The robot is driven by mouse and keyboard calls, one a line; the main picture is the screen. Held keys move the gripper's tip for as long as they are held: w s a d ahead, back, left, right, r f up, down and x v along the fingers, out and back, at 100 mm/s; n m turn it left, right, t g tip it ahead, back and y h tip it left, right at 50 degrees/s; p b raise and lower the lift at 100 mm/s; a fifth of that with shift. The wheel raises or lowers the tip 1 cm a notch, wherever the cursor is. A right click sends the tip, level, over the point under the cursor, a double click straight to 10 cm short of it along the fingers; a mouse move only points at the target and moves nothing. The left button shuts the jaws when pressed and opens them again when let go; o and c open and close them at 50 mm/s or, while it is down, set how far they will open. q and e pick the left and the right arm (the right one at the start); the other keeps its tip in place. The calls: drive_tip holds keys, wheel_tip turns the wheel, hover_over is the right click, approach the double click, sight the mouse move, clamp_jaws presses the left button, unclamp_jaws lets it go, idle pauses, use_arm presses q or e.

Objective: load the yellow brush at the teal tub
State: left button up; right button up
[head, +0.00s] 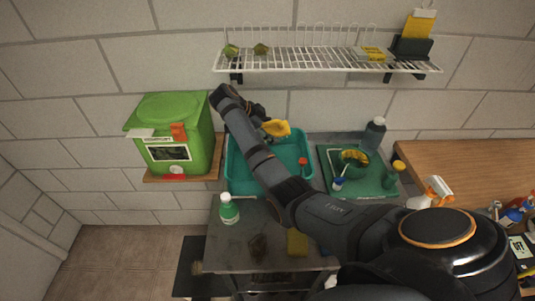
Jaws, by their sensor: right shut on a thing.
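The teal tub (236,172) stands on the grey table, left of the middle in the head view. My right arm reaches up and left across it and hides part of its inside. My right gripper (263,118) is over the back part of the tub, shut on the yellow brush (277,128). Only the yellow part of the brush shows clearly; the dark fingers hide the rest. I cannot tell whether the brush touches the tub. My left gripper is not in view.
A white-green bottle (228,209) stands in front of the tub, with a yellow sponge (297,242) further right. A green tray (381,183) with bottles is right of the tub. A green bin (172,132) is left. A wire shelf (310,62) hangs above.

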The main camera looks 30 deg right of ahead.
wheel_tip(320, 180, up, 4)
drive_tip(key=p, duration=0.3)
drive_tip(key=shift+r, duration=0.15)
idle(0.4)
